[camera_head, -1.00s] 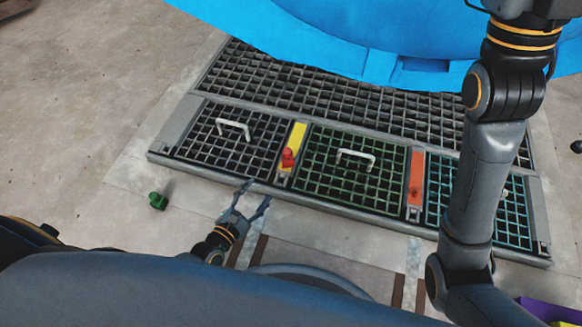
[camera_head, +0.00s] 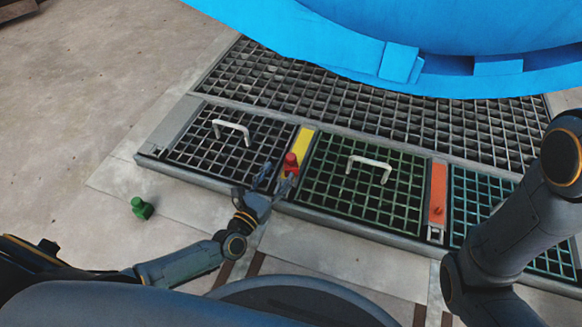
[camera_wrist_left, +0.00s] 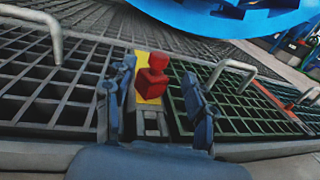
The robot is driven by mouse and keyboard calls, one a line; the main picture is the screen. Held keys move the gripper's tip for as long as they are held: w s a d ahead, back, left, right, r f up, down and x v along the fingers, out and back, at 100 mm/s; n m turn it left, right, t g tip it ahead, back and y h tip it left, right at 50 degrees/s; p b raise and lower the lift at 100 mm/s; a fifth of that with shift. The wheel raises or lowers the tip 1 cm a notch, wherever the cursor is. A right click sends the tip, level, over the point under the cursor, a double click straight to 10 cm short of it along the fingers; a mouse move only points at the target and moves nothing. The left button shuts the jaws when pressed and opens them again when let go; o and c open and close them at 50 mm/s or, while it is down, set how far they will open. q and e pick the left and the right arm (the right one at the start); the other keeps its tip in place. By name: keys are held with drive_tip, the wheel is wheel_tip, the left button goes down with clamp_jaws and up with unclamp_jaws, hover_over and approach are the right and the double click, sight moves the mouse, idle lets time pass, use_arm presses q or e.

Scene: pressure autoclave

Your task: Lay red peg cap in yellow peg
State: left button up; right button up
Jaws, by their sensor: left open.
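The red peg cap (camera_head: 291,164) stands upright at the near end of the yellow strip (camera_head: 303,141) between two grates. In the left wrist view the red cap (camera_wrist_left: 152,78) shows between my finger tips, beyond them, with the yellow strip (camera_wrist_left: 141,58) behind it. My left gripper (camera_head: 273,181) is open, just in front of the cap, with its fingers spread on both sides and apart from it. It also shows in the left wrist view (camera_wrist_left: 158,103). Whether a peg lies under the cap is hidden. My right gripper is out of view.
A green cap (camera_head: 142,208) lies on the floor to the left. An orange strip (camera_head: 438,190) with a small peg stands right of the green grate (camera_head: 340,205). White handles rise from the grates (camera_head: 231,131) (camera_head: 369,168). A large blue curved body (camera_head: 470,50) overhangs the back.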

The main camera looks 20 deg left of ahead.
sight(288, 160)
use_arm(q)
drive_tip(key=b+x, duration=0.1)
drive_tip(key=x, duration=0.1)
drive_tip(key=b+x, duration=0.2)
drive_tip(key=x, duration=0.1)
drive_tip(key=shift+f, duration=0.2)
drive_tip(key=shift+w+r, duration=0.1)
drive_tip(key=shift+w, duration=0.2)
drive_tip(key=shift+c, duration=0.2)
clamp_jaws()
drive_tip(key=shift+r, duration=0.1)
